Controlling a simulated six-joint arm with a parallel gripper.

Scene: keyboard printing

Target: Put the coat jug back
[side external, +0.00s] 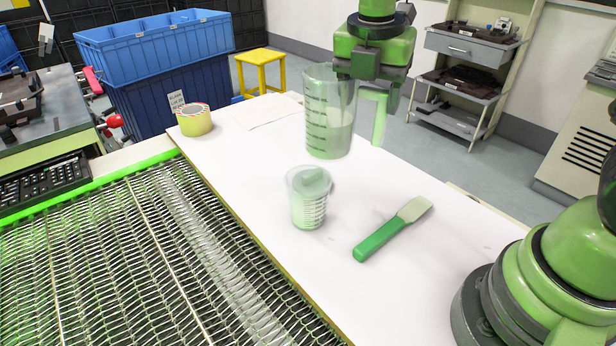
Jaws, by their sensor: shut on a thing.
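The coat jug (329,118) is a large clear measuring jug with dark graduation marks, a pale green handle (380,115) on its right and greyish-green contents low inside. It is upright over the far part of the white table. My gripper (370,72) is shut on the jug at its upper right, near the rim and handle top. The exact contact is hidden by the gripper body. I cannot tell for sure whether the jug's base touches the table.
A smaller clear graduated cup (309,199) stands nearer on the white table (250,170). A green-handled spatula (393,230) lies right of it. A tape roll (194,119) and a paper sheet (267,111) are at the far left. A mesh conveyor (130,260) runs along the left.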

